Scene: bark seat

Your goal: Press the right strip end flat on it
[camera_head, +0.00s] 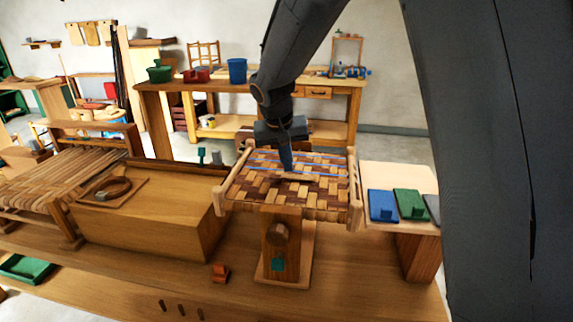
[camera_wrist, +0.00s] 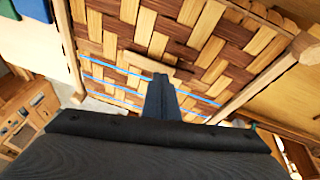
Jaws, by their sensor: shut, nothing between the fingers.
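The woven bark seat (camera_head: 262,190) has a checkered weave of light and dark strips in a pale wooden frame, with blue lines across it. It fills the upper part of the wrist view (camera_wrist: 190,40). My gripper (camera_head: 287,167) points down over the middle of the weave, shut and empty. Its fingertips also show in the wrist view (camera_wrist: 160,76). A short tan strip piece (camera_wrist: 150,65) lies across the weave right beside the fingertips; it shows in the head view too (camera_head: 298,177). I cannot tell whether the fingertips touch it, or which piece is the right strip end.
The seat stands on a wooden support (camera_head: 280,245) on the bench. A small side stand at right holds a blue block (camera_head: 383,205) and a green block (camera_head: 410,204). A wooden box (camera_head: 150,225) is at left, and an orange piece (camera_head: 220,273) lies in front. The bench front is mostly clear.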

